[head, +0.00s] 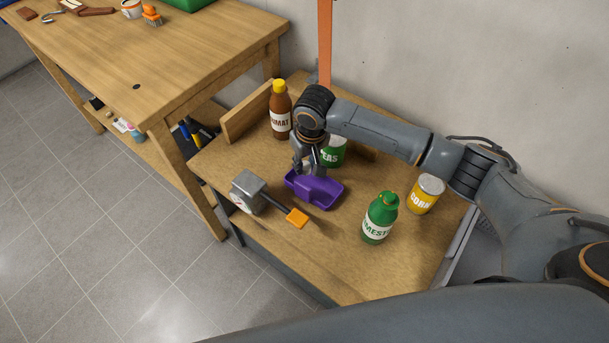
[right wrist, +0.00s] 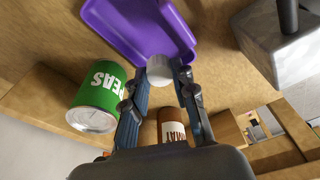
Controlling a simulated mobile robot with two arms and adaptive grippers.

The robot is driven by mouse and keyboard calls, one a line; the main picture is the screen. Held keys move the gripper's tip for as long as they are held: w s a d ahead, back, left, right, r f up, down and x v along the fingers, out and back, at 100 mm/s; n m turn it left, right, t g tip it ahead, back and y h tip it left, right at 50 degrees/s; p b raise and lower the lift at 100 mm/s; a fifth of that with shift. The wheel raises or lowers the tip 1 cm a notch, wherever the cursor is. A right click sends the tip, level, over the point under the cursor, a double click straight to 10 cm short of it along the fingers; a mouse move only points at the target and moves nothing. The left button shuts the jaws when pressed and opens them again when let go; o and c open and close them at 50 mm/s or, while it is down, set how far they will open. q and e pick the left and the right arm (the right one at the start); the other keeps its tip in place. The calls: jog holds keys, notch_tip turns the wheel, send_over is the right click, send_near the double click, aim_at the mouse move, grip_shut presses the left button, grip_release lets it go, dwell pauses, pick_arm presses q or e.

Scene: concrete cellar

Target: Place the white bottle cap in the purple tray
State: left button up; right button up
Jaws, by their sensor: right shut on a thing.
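The purple tray (head: 318,194) lies on the wooden bench between a grey metal object and a green bottle. It also shows in the right wrist view (right wrist: 126,35). My right gripper (head: 308,168) is just above the tray's far edge. In the right wrist view its fingers (right wrist: 161,82) are shut on the white bottle cap (right wrist: 160,69), which shows at the fingertips over the near side of the tray. The cap is hard to make out in the head view. My left gripper is not in view.
A brown bottle with a yellow lid (head: 280,110) and a green peas can (head: 333,152) stand behind the tray. A grey metal block (head: 248,186) with an orange-tipped handle (head: 297,218) is at left. The green bottle (head: 380,218) and a corn can (head: 426,194) stand at right.

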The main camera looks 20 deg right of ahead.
aim_at(304, 181)
jog(key=shift+f, duration=2.65)
jog(key=o, duration=0.5)
jog(key=shift+f, duration=0.15)
jog(key=shift+c, duration=0.2)
notch_tip(304, 181, up, 12)
jog(key=s, duration=0.1)
jog(key=shift+s+d, duration=0.15)
jog(key=shift+s, duration=0.2)
